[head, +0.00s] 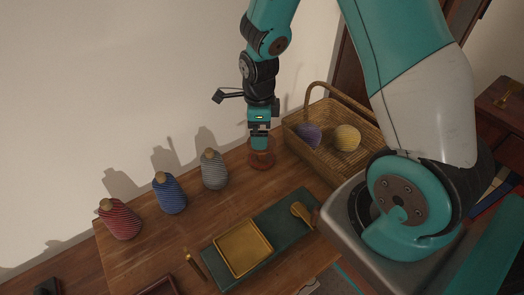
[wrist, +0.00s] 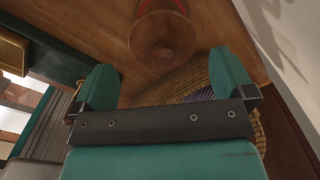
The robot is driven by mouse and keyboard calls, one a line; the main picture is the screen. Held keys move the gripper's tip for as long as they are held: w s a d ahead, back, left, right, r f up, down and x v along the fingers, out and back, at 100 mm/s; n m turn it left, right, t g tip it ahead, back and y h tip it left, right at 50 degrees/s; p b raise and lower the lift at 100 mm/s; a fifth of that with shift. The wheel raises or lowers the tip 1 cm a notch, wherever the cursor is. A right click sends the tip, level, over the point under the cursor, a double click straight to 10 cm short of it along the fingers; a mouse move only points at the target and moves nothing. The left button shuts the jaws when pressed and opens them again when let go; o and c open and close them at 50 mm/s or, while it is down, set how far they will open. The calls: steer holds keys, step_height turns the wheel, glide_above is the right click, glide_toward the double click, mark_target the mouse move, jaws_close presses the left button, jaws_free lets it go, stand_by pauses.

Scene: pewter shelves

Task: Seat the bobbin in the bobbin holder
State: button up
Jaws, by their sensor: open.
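A reddish-brown wooden spool that looks like the bobbin (head: 262,160) is on the wooden table, near the wall. In the wrist view the bobbin (wrist: 165,38) shows a round flange with red behind it, beyond the fingertips and roughly between their lines. My gripper (head: 259,146) points down just over the bobbin; in the wrist view my gripper (wrist: 165,78) has its two teal fingers wide apart with nothing between them. Whether a finger touches the bobbin cannot be told. A dark teal base (head: 278,226) carries a square yellow tray and a brass piece; I cannot tell which part is the bobbin holder.
Red (head: 120,222), blue (head: 170,196) and grey (head: 214,172) thread cones stand in a row left of the bobbin. A wicker basket (head: 360,165) with yarn balls sits close on the right. A brass peg (head: 196,266) stands in front.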

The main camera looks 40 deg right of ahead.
steer(key=f, duration=0.4)
steer(key=shift+d+f, duration=0.1)
steer(key=shift+d, duration=0.1)
steer(key=c, duration=1)
steer(key=shift+o, duration=0.2)
